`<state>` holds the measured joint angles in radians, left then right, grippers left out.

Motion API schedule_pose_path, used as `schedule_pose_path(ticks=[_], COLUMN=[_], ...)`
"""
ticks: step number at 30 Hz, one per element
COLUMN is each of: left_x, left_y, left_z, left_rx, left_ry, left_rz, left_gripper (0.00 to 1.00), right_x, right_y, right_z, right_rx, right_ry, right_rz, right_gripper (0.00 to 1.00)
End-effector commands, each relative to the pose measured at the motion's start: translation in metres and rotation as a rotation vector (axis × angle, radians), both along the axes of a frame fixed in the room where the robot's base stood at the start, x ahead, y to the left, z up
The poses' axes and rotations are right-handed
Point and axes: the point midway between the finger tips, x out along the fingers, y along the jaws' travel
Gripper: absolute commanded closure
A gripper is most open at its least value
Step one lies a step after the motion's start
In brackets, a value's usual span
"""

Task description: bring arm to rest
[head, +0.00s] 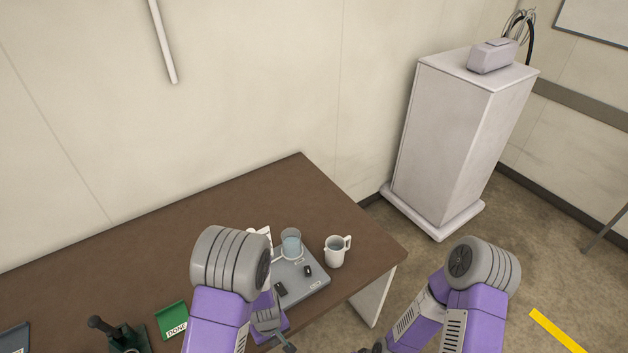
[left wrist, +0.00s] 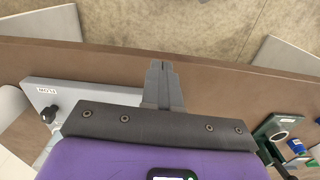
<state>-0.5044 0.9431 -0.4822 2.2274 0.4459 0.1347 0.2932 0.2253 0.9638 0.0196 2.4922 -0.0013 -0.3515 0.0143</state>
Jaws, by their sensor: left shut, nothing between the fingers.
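My left gripper (head: 288,346) hangs at the front edge of the brown table (head: 300,190), below my purple left forearm. In the left wrist view its two fingers (left wrist: 163,72) are together with nothing between them, pointing over the table's edge towards the floor. My right arm is bent at the lower right of the head view, clear of the table. Only a small dark part at its lower end (head: 376,348) shows at the bottom edge, and I cannot make out its fingers.
A grey device (head: 312,290) with a clear beaker (head: 291,242) stands at the table's right end beside a white mug (head: 335,254). A green DONE tray (head: 172,318) and a dark green stand (head: 124,338) are at the left. A white cabinet (head: 450,130) stands behind.

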Motion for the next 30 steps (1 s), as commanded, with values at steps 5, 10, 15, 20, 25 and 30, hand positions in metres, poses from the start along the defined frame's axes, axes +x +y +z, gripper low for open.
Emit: schedule_pose_path(ticks=[5,10,15,20,25,30], left_x=[-0.020,-0.045,-0.069,-0.079,-0.081,-0.081], left_y=[0.009,0.012,0.003,-0.009,-0.016,-0.017], left_z=[-0.044,-0.087,-0.135,-0.155,-0.157,-0.155], left_rx=[-0.032,-0.092,-0.206,-0.297,-0.336,-0.338], left_ry=[0.022,0.029,-0.011,-0.081,-0.122,-0.125], left_rz=[-0.057,-0.130,-0.224,-0.282,-0.307,-0.309], left_gripper=[1.00,1.00,1.00,1.00,1.00,1.00], right_x=[0.002,0.001,0.002,0.002,0.002,0.002], right_y=[0.000,0.000,0.000,0.000,0.000,0.000], right_z=[-0.027,-0.054,-0.092,-0.114,-0.120,-0.118], right_rx=[-0.001,0.000,0.000,0.000,0.000,0.000], right_ry=[-0.003,-0.001,-0.001,-0.001,-0.001,-0.001], right_rz=[0.000,0.001,0.000,0.001,0.000,0.001], right_gripper=[0.51,0.51,0.51,0.51,0.51,0.51])
